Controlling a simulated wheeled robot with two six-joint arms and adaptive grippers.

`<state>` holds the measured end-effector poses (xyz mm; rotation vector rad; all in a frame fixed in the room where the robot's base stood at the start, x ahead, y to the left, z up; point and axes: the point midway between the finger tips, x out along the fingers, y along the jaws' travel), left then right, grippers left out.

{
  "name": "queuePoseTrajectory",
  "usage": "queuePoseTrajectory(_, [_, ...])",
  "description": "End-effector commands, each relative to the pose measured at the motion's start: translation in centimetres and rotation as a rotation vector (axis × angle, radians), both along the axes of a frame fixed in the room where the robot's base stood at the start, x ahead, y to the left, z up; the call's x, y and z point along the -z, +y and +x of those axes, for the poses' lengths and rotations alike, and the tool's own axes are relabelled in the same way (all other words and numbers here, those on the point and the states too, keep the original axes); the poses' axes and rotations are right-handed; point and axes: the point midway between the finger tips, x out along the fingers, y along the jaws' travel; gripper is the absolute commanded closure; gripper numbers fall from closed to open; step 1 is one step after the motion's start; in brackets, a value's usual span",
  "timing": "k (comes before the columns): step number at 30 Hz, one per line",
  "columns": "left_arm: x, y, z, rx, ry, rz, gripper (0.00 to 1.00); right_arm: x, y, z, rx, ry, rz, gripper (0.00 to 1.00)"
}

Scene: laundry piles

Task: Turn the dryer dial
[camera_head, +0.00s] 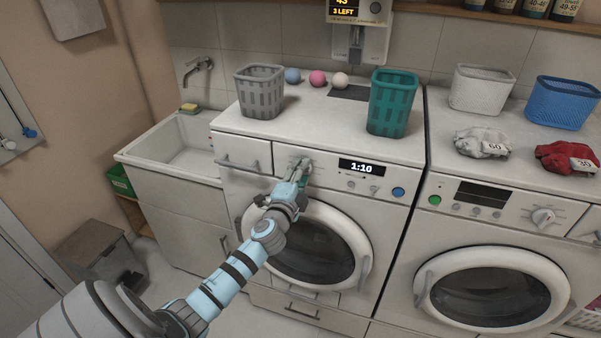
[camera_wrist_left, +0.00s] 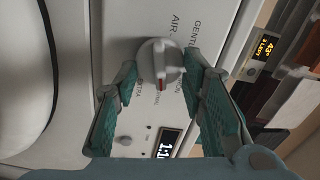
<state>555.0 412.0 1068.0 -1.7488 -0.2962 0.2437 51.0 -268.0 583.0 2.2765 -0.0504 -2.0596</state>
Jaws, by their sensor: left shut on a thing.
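The dryer (camera_head: 345,185) is the left white machine, with a lit display reading 1:10 on its panel. Its dial (camera_wrist_left: 158,62) is a white knob with a red pointer mark, ringed by printed words such as AIR. My left gripper (camera_head: 299,166) is at the dial and largely hides it in the head view. In the left wrist view my left gripper (camera_wrist_left: 160,78) has a green-padded finger on each side of the knob and is shut on it. The red mark points toward the bottom of that view, on the display side. My right gripper is not in view.
A second white machine (camera_head: 487,245) with its own knob (camera_head: 543,217) stands to the right. A grey basket (camera_head: 259,92) and a green basket (camera_head: 391,103) stand on the dryer's top. The round door (camera_head: 350,235) is below the panel. A sink (camera_head: 180,140) is at left.

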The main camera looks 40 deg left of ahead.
Motion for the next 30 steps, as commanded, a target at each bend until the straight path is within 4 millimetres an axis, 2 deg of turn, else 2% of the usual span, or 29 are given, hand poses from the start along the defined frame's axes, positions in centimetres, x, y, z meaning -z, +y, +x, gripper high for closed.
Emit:
queuePoseTrajectory(16, [0.26, 0.04, -0.07, -0.002, 0.012, 0.020, 0.91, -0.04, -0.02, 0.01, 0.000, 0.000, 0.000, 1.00])
queuePoseTrajectory(17, [0.26, 0.04, -0.06, -0.002, 0.012, 0.020, 0.58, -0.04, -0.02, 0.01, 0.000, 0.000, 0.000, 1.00])
queuePoseTrajectory(20, [0.20, 0.02, -0.04, -0.001, 0.011, 0.021, 0.43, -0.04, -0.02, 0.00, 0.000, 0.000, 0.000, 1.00])
queuePoseTrajectory(30, [0.05, -0.16, -0.34, 0.001, 0.007, 0.022, 0.43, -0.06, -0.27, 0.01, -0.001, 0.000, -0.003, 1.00])
